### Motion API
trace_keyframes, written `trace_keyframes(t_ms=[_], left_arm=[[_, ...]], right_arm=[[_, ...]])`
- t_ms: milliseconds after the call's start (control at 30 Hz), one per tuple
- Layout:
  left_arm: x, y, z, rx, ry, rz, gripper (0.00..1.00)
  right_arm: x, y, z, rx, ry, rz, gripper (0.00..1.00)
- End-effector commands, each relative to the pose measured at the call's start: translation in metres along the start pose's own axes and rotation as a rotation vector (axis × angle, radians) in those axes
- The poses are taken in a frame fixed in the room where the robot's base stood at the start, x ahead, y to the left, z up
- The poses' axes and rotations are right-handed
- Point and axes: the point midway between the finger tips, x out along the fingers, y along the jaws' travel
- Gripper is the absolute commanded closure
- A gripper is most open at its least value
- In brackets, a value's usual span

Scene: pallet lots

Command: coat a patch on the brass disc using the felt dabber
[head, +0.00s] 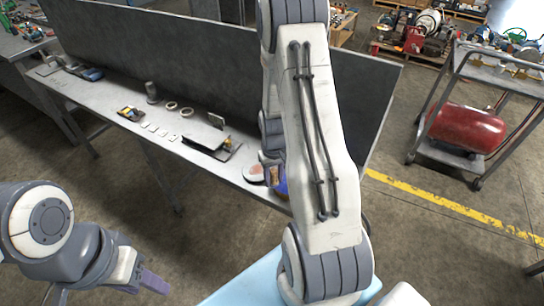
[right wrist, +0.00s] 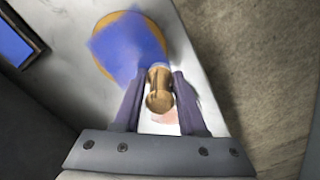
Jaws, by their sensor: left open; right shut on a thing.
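The brass disc (right wrist: 104,70) lies on the bench, its orange rim showing around a large, blurred blue area (right wrist: 125,45). In the head view, a blue bit (head: 280,187) shows beside my right arm. My right gripper (right wrist: 160,95) is shut on the felt dabber (right wrist: 159,101), holding its brown handle over the near edge of the disc. The dabber's felt end is hidden, so I cannot tell whether it touches. My left gripper (head: 150,281) is open and empty, low at the left, away from the bench.
A dark-framed blue pad (right wrist: 14,42) lies at upper left in the right wrist view. A round pale dish (head: 253,173) is on the bench's near end. Rings (head: 180,109), a dark tray (head: 207,143) and small parts lie farther left. A dark panel (head: 195,60) backs the bench.

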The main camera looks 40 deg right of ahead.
Motion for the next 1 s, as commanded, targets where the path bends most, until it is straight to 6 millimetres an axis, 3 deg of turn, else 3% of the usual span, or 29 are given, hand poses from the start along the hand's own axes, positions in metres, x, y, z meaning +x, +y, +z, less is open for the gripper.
trace_keyframes(t_ms=[100,700,1000], left_arm=[[-0.015,0.001,-0.001,0.0,0.0,0.0,0.5],[-0.061,0.004,-0.003,0.0,0.0,0.0,0.5],[-0.065,0.005,-0.003,-0.001,0.0,0.0,0.5]], right_arm=[[-0.024,0.002,0.0,0.002,0.004,0.001,1.0],[-0.075,-0.003,0.0,-0.004,-0.001,0.0,1.0],[-0.08,-0.005,-0.001,-0.007,-0.001,0.0,1.0]])
